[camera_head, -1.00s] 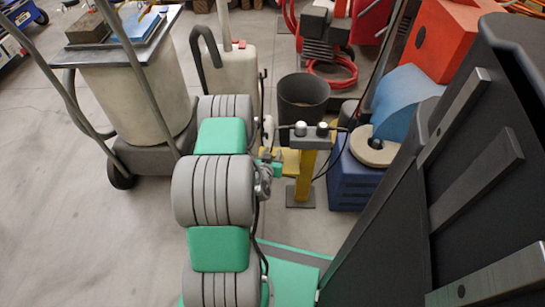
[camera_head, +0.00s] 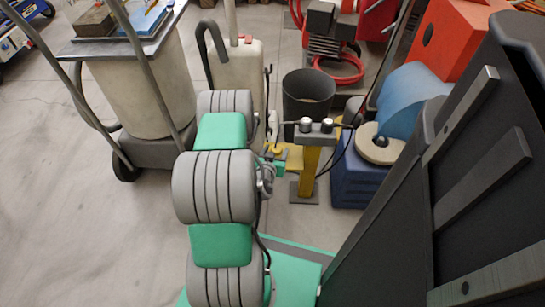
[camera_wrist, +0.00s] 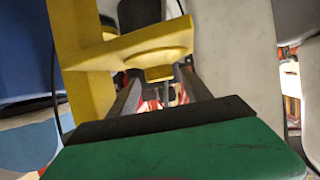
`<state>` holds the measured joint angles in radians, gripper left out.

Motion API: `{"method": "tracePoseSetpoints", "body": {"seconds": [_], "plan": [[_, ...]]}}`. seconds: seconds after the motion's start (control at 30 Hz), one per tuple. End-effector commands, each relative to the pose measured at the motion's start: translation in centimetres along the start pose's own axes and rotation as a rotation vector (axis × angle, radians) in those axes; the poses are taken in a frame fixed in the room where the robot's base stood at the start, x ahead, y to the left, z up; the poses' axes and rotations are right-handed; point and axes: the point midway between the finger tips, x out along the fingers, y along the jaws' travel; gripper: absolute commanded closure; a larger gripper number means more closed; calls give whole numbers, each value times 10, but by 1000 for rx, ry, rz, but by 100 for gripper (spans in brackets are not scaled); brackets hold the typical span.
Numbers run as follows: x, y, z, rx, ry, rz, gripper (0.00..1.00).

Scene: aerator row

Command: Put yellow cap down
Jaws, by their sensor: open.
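The yellow cap (camera_wrist: 158,73) shows in the wrist view at a yellow shelf (camera_wrist: 100,52) that juts from a yellow post (camera_wrist: 75,25). My gripper (camera_wrist: 160,82) is open. Its two dark fingers reach toward the shelf, one on each side of the cap. I cannot tell whether either finger touches it. In the head view a small yellow piece, apparently the cap (camera_head: 277,149), shows at the left end of the shelf, beside my wrist. My arm partly hides the shelf and fingers there.
The yellow post carries a grey block (camera_head: 314,137) with two knobs. A dark bin (camera_head: 306,88) stands behind it. A cart with a drum (camera_head: 145,95) is at left. Open floor lies at lower left.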

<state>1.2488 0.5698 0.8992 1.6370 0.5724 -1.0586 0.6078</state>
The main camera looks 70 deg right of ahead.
Motion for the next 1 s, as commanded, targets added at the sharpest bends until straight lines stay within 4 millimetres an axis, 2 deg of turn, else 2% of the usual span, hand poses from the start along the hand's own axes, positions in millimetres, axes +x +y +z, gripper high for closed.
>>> {"method": "tracePoseSetpoints", "body": {"seconds": [0.1,0.3,0.5,0.6,0.67,0.77,0.83,0.87,0.9,0.97,1.0], "plan": [[-33,-2,-1,-5,-1,-6,43],[-78,-2,-1,-4,2,-6,43],[-98,-1,-1,-1,2,-3,43],[-99,-2,-2,0,2,-2,43],[-97,-11,-10,0,-3,-1,43],[-97,-57,-38,-9,-50,-3,43],[-116,-116,-56,-40,-149,-40,43],[-134,-146,-61,-68,-210,-74,43],[-165,-183,-63,-121,-300,-133,43],[-220,-227,-61,-223,-427,-236,43],[-261,-250,-59,-306,-503,-315,43]]}}
